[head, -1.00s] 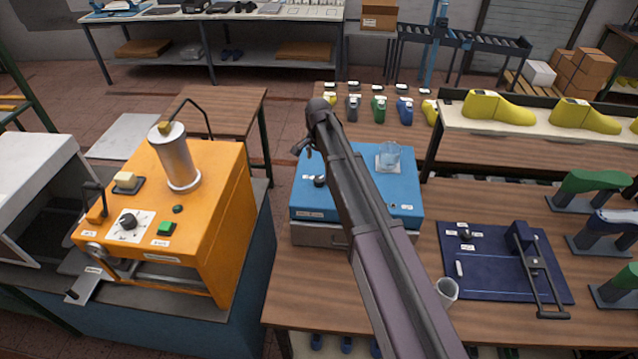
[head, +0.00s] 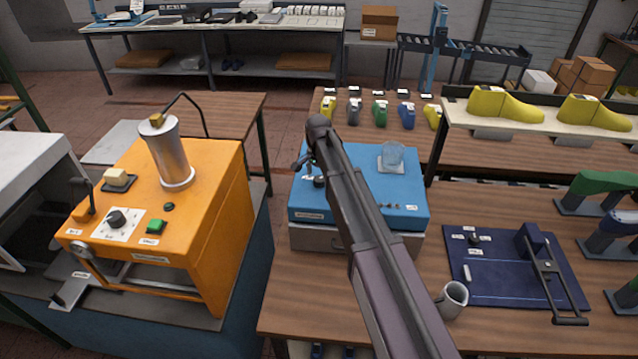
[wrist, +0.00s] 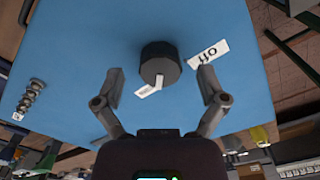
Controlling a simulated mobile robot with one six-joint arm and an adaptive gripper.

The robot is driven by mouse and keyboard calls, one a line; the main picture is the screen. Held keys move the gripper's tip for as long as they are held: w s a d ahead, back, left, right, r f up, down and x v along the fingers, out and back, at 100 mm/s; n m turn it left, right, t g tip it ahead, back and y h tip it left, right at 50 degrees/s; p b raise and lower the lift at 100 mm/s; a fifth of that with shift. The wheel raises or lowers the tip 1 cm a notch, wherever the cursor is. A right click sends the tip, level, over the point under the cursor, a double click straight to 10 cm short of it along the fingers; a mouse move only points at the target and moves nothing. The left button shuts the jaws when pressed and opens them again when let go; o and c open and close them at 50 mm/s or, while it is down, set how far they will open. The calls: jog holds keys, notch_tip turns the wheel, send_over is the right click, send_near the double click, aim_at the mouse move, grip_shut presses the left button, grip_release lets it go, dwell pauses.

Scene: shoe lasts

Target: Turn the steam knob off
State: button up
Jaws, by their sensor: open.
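The steam knob (head: 319,181) is a small black knob on top of the blue box (head: 400,190), left of my arm in the head view. In the wrist view the black knob (wrist: 160,62) sits between my two fingers, with a white label reading "off" (wrist: 208,54) to its right. A white strip shows at the knob's lower edge; I cannot tell whether it is a pointer or a label. My gripper (wrist: 160,80) is open, one finger on each side of the knob and apart from it. In the head view my gripper (head: 305,163) is above and close to the knob.
An orange machine (head: 215,190) with a metal cylinder is at left. A mug (head: 453,299) and a dark blue board (head: 495,285) lie to the right on the wooden table.

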jog(key=shift+f, duration=0.45)
jog(key=c, duration=1.2)
